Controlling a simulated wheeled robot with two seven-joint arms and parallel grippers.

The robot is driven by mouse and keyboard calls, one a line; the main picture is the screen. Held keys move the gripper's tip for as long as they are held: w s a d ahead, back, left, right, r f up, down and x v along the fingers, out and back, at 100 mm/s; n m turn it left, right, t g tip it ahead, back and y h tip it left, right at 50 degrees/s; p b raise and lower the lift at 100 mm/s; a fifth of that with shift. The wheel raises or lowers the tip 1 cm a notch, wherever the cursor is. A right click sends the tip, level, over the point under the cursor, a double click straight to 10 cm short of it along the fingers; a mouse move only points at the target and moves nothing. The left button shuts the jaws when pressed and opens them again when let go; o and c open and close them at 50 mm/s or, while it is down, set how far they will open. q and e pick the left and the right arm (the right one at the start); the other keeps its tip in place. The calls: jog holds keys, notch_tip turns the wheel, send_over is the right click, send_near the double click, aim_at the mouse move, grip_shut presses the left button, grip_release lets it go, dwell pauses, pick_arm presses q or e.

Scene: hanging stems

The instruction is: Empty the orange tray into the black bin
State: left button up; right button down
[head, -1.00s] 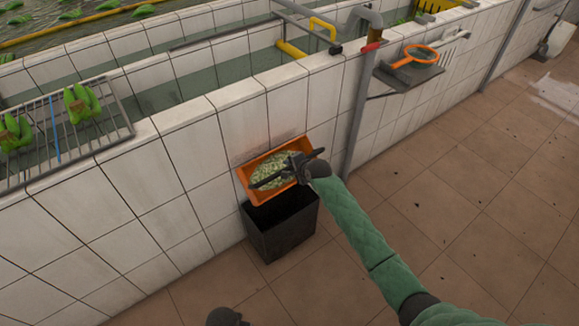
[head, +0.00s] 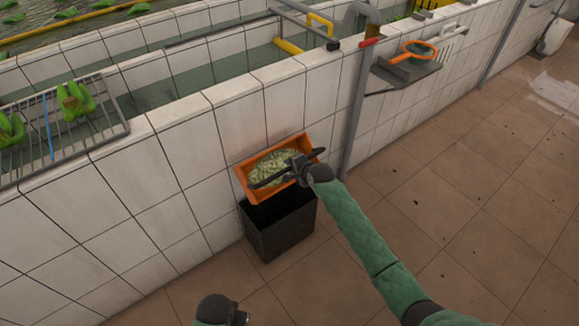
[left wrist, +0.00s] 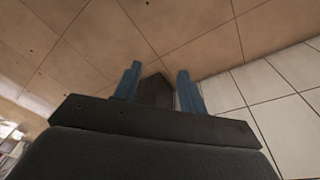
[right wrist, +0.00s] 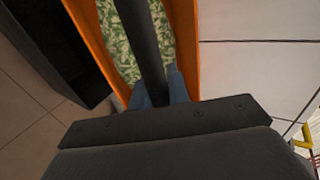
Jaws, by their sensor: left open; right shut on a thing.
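The orange tray (head: 247,163) is beside the tiled wall, above the black bin (head: 278,238), and looks tilted. Pale green chopped bits (head: 268,166) lie in it. My right gripper (head: 288,172) is shut on a dark bar across the tray. In the right wrist view the bar (right wrist: 140,40) runs between the fingers, over the bits. The bin stands open on the floor by the wall; its inside is dark. Its dark shape (left wrist: 155,92) seems to show between the spread, empty fingers of my left gripper (left wrist: 157,85). Part of my left arm shows at the head view's bottom edge.
A grey pipe (head: 357,110) runs down the wall just right of the tray. A shelf (head: 405,75) with an orange-rimmed net (head: 418,52) juts out farther right. A wire rack (head: 60,130) with green bunches sits at left. Tiled floor at right is clear.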

jog(key=shift+s+d+f+b, duration=0.2)
jog(key=shift+s+f+b, duration=0.05)
jog(key=shift+b, duration=0.5)
jog(key=shift+s+f+t+b, duration=0.1)
jog(key=shift+t+b, duration=0.2)
jog(key=shift+s+d+f+y+b, duration=0.1)
jog(key=shift+d+y+b, duration=0.05)
jog(key=shift+y+b, duration=0.15)
pick_arm(q)
notch_tip(320, 180, up, 12)
jog(key=s, duration=0.2)
jog(key=w+d+f+t+h+b, duration=0.1)
jog(key=w+d+f+b, duration=0.1)
jog(key=d+f+b, duration=0.2)
jog(key=w+d+f+t+h+b, duration=0.2)
jog(key=d+f+b, duration=0.2)
jog(key=f, duration=0.7)
jog(key=shift+w+d+f+m, duration=0.25)
jog(key=shift+d+m, duration=0.15)
jog(key=shift+d, duration=0.35)
pick_arm(e)
jog(key=shift+s+d+f+t+y, duration=0.4)
jog(key=shift+s+d+f+t, duration=0.05)
jog(key=shift+s+f+t, duration=0.2)
jog(key=shift+s+d+f+t+y, duration=0.45)
jog(key=shift+s+f+t, duration=0.1)
jog(key=shift+s+f, duration=0.1)
